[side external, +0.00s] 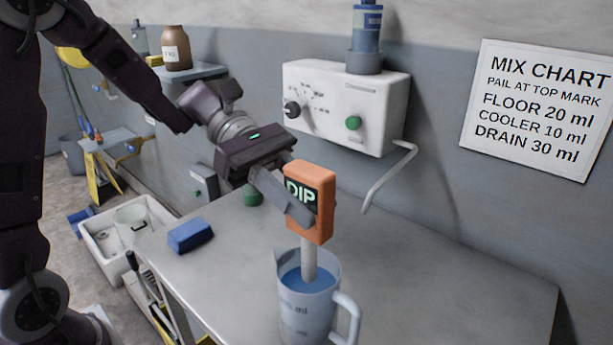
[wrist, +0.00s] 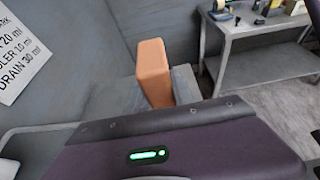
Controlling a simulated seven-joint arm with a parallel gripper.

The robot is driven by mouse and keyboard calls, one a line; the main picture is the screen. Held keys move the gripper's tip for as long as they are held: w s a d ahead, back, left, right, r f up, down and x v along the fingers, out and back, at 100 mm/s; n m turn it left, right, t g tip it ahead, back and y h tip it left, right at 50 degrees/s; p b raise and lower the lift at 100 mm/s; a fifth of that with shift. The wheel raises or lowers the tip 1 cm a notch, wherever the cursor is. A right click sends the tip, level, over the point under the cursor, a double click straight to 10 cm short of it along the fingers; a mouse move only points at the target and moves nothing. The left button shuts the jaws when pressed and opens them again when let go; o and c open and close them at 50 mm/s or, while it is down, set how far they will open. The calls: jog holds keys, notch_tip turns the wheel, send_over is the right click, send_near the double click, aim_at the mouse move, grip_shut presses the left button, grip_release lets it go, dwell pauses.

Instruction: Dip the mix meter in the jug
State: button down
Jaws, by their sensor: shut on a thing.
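The mix meter (side external: 323,235) is an orange block with a dark display reading "DIP" and a pale probe below it. My gripper (side external: 303,205) is shut on its orange body and holds it upright over the jug. The clear jug (side external: 309,312) stands on the metal bench and holds blue liquid. The probe reaches down inside the jug's mouth and its lower end appears to meet the liquid; the tip cannot be made out. In the wrist view the orange meter (wrist: 153,72) shows beyond my gripper (wrist: 160,90); the jug is not visible there.
A white dispenser box (side external: 345,105) with a bent spout pipe (side external: 388,180) is on the wall behind. A blue sponge-like block (side external: 191,235) lies on the bench (side external: 450,270) at left. The bench's right side is clear. A mix chart (side external: 540,108) hangs at right.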

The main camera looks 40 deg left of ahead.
aim_at(307, 236)
jog(key=shift+f, duration=2.95)
jog(key=shift+r, duration=0.1)
notch_tip(307, 236, up, 20)
jog(key=shift+r, duration=0.15)
